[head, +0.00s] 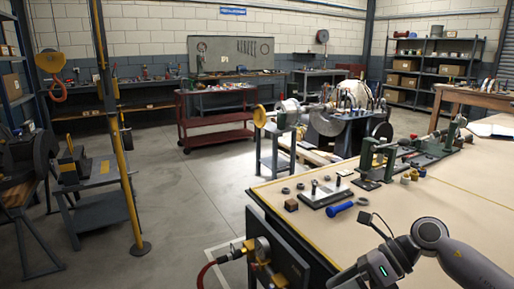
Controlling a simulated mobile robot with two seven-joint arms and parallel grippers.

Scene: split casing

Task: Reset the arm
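My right arm (432,238) comes in from the lower right corner, over the near part of the workbench. It is grey, bends at a round joint, and its dark wrist with a small green light runs down to the bottom edge. The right gripper's fingers are cut off below the picture, so I cannot see them or anything they might hold. My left arm and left gripper do not show in this view.
The tan workbench (430,205) carries a blue-handled tool (339,209), a metal plate with pins (325,192), small rings and green vise-like fixtures (378,160). A yellow post (118,150) stands at left. A red cart (215,118) stands behind; the grey floor between is mostly clear.

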